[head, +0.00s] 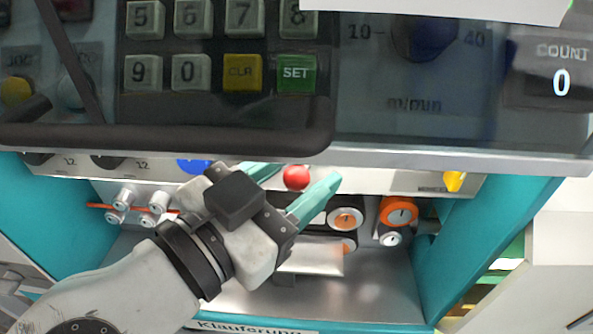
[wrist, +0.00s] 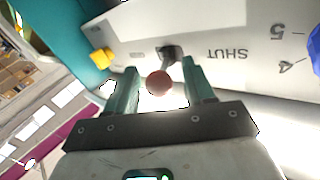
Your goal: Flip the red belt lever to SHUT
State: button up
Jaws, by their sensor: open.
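The red belt lever shows as a red ball knob (head: 296,178) below the front edge of the control console in the head view. In the wrist view its ball (wrist: 159,83) sits on a short stem from a dark base on a pale panel, with the word SHUT (wrist: 227,53) upside down to the right of the base. My gripper (head: 302,173) is open, its two teal fingers on either side of the ball. In the wrist view my gripper (wrist: 160,68) has visible gaps between the ball and both fingers, so no grip shows.
A keypad (head: 215,50) with a dark frame overhangs the lever in the head view. A yellow knob (head: 454,181) lies to the right, and a blue knob (head: 193,166) to the left. Orange-rimmed rollers (head: 398,211) and small metal rollers (head: 123,198) stand below the panel.

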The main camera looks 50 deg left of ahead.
jog(key=b+v, duration=0.1)
jog(key=v, duration=0.9)
jog(key=shift+s+b, duration=0.35)
jog(key=shift+d, duration=0.1)
